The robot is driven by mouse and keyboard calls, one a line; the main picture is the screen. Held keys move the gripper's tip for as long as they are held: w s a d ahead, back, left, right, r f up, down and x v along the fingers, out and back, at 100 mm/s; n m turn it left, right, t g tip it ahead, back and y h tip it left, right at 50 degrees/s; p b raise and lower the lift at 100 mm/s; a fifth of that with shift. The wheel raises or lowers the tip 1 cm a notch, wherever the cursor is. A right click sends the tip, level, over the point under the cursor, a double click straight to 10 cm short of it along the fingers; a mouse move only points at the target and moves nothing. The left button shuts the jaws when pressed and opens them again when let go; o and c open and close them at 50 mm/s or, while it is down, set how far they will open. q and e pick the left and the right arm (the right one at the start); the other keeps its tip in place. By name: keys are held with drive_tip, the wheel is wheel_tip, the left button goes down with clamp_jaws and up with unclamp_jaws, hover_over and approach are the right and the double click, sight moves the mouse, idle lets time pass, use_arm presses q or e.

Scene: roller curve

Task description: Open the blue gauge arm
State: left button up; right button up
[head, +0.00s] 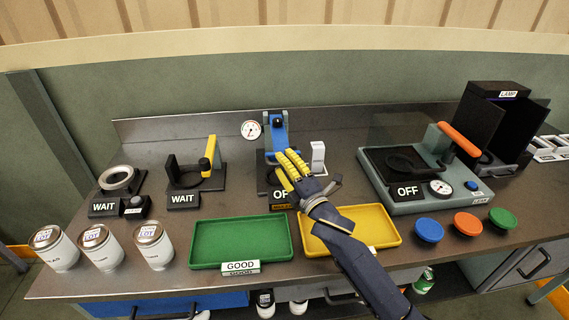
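The blue gauge arm (278,133) stands on a black station at the back middle of the bench. It looks upright, with a black knob near its top. My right gripper (286,154), with yellow fingers, reaches over the station from the front right. Its fingertips overlap the lower end of the blue arm in the picture; I cannot tell whether they touch it. The two fingers lie close together and nothing shows between them. The gripper hides part of the station and its sign, which starts with "OF" (281,195). My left gripper is not in view.
A green tray (200,261) and a yellow tray (391,238) lie in front. White cans (104,252) stand at left, near two "WAIT" stations (183,200). A grey press with an orange handle (459,139) stands at right, behind coloured buttons (429,230). A white-faced dial (250,130) is behind.

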drive_tip(key=shift+o, duration=0.4)
clamp_jaws()
